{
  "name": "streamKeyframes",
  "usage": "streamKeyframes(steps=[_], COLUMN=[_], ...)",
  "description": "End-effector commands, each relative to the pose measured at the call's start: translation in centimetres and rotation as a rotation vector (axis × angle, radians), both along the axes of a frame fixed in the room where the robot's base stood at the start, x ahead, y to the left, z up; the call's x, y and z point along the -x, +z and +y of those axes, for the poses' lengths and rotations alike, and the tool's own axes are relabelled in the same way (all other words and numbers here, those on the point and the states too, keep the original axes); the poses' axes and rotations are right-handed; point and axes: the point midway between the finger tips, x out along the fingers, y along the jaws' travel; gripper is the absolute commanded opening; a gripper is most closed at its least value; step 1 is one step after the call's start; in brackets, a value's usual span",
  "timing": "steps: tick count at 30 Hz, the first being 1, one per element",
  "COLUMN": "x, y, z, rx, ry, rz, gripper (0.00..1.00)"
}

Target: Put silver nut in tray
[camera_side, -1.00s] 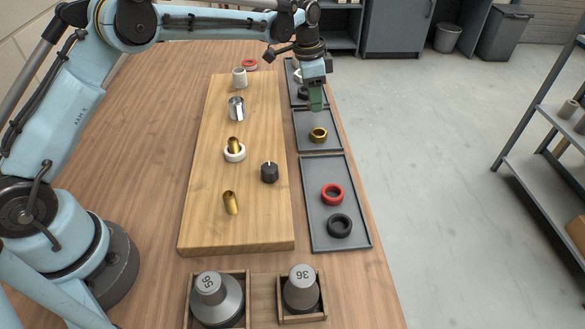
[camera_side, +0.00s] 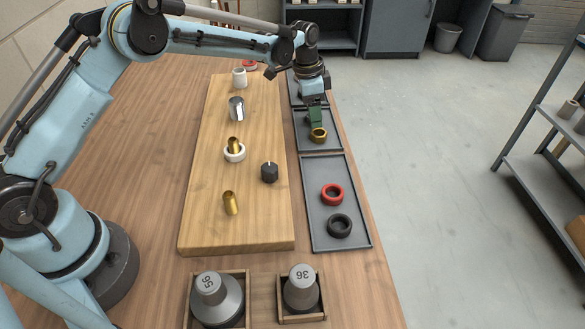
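No clearly separate silver nut shows. A silver cylindrical piece (camera_side: 237,108) stands on the wooden board (camera_side: 260,222); whether a nut is around it I cannot tell. A gold-coloured nut (camera_side: 318,136) lies in the middle grey tray (camera_side: 304,142). My gripper (camera_side: 315,124) points down into this tray, with its green fingers just above or at the gold nut. Contact and the gap between the fingers cannot be made out from this side.
The near grey tray (camera_side: 318,165) holds a red ring (camera_side: 332,194) and a black ring (camera_side: 340,225). On the board are brass pieces, one inside a white ring (camera_side: 235,154), and a dark knob-like piece (camera_side: 269,172). Two boxed grey weights (camera_side: 301,290) stand in front.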

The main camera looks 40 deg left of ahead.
Motion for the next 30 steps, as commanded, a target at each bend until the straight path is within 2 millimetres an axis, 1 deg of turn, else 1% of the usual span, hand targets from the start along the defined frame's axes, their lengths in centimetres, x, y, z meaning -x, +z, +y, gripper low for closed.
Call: streamKeyframes(steps=[7, 11, 14, 21, 24, 27, 30], x=[0.0, 0.1, 0.3, 0.8, 1.0, 1.1, 1.2], y=[0.2, 1.5, 3.2, 8.1, 9.8, 11.1, 11.8], z=[0.0, 0.1, 0.3, 0.9, 1.0, 1.2, 1.2], rx=[0.000, 0.000, 0.000, 0.000, 0.000, 0.000, 0.000], ry=[0.000, 0.001, 0.001, 0.001, 0.001, 0.000, 0.000], rz=[0.000, 0.000, 0.000, 0.000, 0.000, 0.000, 0.000], gripper=[0.63, 0.63, 0.63, 0.63, 0.63, 0.63, 0.63])
